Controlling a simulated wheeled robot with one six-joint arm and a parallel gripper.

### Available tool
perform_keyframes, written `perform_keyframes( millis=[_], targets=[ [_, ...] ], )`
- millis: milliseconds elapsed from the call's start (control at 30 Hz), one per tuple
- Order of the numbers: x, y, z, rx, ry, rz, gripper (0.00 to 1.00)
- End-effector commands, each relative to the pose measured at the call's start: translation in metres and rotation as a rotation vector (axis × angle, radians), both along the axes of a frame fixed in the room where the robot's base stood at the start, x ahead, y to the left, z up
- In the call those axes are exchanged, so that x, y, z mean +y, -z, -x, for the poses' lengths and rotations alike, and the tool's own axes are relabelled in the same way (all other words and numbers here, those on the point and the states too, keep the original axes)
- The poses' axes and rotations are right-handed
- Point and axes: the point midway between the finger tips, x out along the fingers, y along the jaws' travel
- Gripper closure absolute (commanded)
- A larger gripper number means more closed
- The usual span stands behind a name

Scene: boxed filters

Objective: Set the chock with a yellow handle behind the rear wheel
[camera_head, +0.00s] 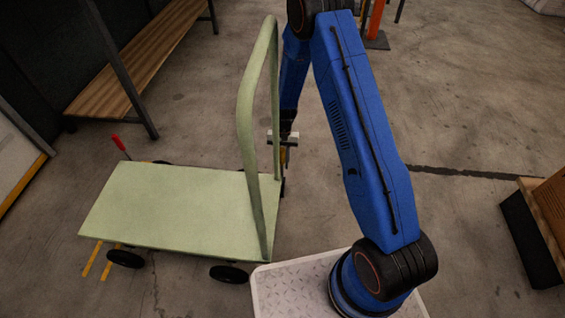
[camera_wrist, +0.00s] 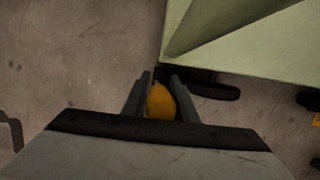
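The pale green cart (camera_head: 170,205) stands on the floor, its tall push handle (camera_head: 245,110) at its right end. Black wheels show at its near side, one at the left (camera_head: 125,258) and one at the handle end (camera_head: 229,273). My gripper (camera_head: 285,150) is low beyond the push handle, at the cart's far right corner. In the wrist view my gripper (camera_wrist: 160,97) has its fingers on both sides of a yellow-orange handle (camera_wrist: 160,103). The chock's body is hidden. A black wheel (camera_wrist: 217,91) shows just right of the fingers, under the cart's edge.
A red-handled item (camera_head: 120,145) stands beyond the cart's left end. Yellow strips (camera_head: 92,258) lie at its near left. A wooden bench (camera_head: 140,60) stands at the back left, and a dark-based wooden box (camera_head: 530,235) at the right. The floor between is mostly clear.

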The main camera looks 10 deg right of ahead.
Motion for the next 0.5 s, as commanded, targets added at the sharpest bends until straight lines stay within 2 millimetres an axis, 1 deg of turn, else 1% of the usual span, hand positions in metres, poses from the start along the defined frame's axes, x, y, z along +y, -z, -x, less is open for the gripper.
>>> perform_keyframes(
  millis=[33, 67, 367, 500],
  targets=[
    [0.0, -0.0004, -0.0002, 0.0, 0.0, 0.0, 0.61],
    [-0.0001, -0.0002, -0.0003, 0.0, 0.0, 0.0, 0.56],
    [-0.0003, -0.0002, 0.0001, 0.0, 0.0, 0.0, 0.56],
    [-0.0011, -0.0089, -0.003, -0.001, 0.0, -0.001, 0.56]
  ],
)
